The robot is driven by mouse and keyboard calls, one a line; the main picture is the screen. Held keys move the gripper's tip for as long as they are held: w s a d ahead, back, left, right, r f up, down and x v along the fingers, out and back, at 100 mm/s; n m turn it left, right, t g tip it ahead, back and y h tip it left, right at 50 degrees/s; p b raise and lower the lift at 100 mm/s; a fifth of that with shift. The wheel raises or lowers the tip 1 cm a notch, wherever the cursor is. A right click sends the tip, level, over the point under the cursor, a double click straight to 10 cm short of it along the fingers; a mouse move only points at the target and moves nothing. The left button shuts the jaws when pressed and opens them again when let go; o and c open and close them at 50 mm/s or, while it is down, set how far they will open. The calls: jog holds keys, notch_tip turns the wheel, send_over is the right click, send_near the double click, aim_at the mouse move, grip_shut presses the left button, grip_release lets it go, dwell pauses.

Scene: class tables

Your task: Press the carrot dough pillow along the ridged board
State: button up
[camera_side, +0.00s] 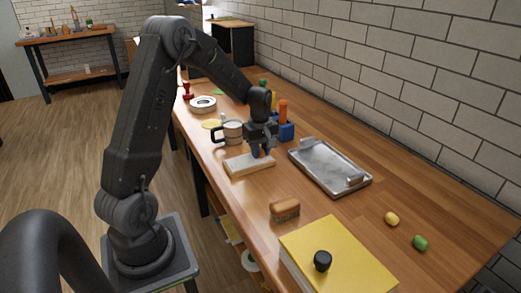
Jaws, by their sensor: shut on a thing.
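The ridged board (242,166) is a pale, light-wood slab lying flat on the wooden table, below my gripper. My gripper (261,155) points down over the board's right part, with its fingertips at or just above the surface. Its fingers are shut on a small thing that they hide. I cannot make out the carrot dough pillow; it may be the thing between the fingers. Whether the fingertips touch the board is too small to tell.
A metal tray (324,170) lies right of the board. A mug (233,129) and a blue block (287,132) stand behind. A brown brush-like block (285,210), a yellow box (330,250), a yellow lump (392,219) and a green lump (420,242) are nearer.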

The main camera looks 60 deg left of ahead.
aim_at(246, 161)
jog(key=shift+s, duration=0.15)
jog(key=shift+s, duration=0.45)
jog(key=shift+s, duration=0.15)
jog(key=shift+s+f, duration=0.15)
jog(key=shift+s, duration=0.3)
jog(key=shift+s, duration=0.2)
jog(key=shift+s, duration=0.45)
jog(key=shift+s, duration=0.15)
jog(key=shift+s+r, duration=0.25)
jog(key=shift+s, duration=0.1)
jog(key=shift+s, duration=0.15)
